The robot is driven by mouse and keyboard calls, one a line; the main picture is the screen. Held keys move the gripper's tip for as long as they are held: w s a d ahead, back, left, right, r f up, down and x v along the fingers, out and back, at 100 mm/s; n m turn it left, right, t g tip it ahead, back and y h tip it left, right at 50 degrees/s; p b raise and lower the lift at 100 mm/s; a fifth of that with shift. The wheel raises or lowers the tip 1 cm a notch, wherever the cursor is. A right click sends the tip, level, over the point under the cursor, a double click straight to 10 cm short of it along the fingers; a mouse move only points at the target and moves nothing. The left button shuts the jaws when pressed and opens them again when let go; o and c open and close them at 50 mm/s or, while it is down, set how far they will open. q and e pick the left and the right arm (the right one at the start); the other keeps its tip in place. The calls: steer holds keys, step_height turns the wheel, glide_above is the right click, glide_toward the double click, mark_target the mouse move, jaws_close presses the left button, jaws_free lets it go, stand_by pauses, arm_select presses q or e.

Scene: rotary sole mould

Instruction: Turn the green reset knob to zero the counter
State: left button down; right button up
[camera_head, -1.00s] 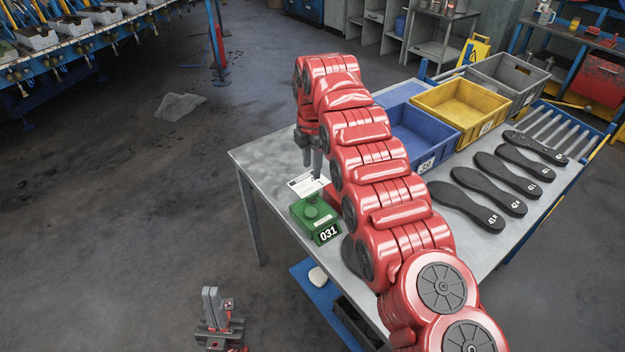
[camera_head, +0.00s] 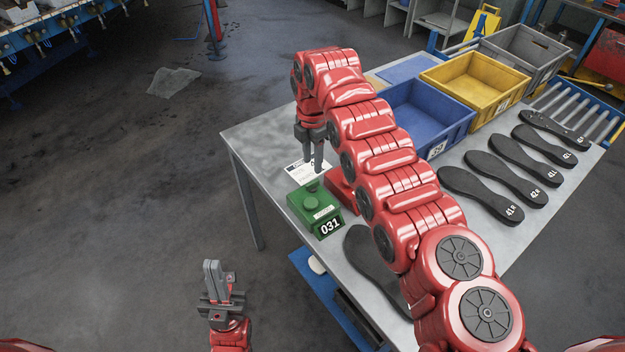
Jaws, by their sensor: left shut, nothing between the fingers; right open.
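The green counter box (camera_head: 327,226) sits near the left front edge of the metal table (camera_head: 262,142). My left gripper (camera_head: 213,274) is at the lower left, over the floor, shut and empty, away from the table.
A red box (camera_head: 343,188) beside the counter is partly hidden by my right arm. Several dark soles (camera_head: 500,180) lie on the table at the right. Blue (camera_head: 437,133), yellow (camera_head: 490,99) and grey (camera_head: 556,75) bins stand behind them. A paper card (camera_head: 300,173) lies behind the counter.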

mark_target(313, 182)
step_height(313, 182, down, 7)
steer(key=shift+s+f+p, duration=0.1)
steer(key=shift+p, duration=0.5)
jaws_close()
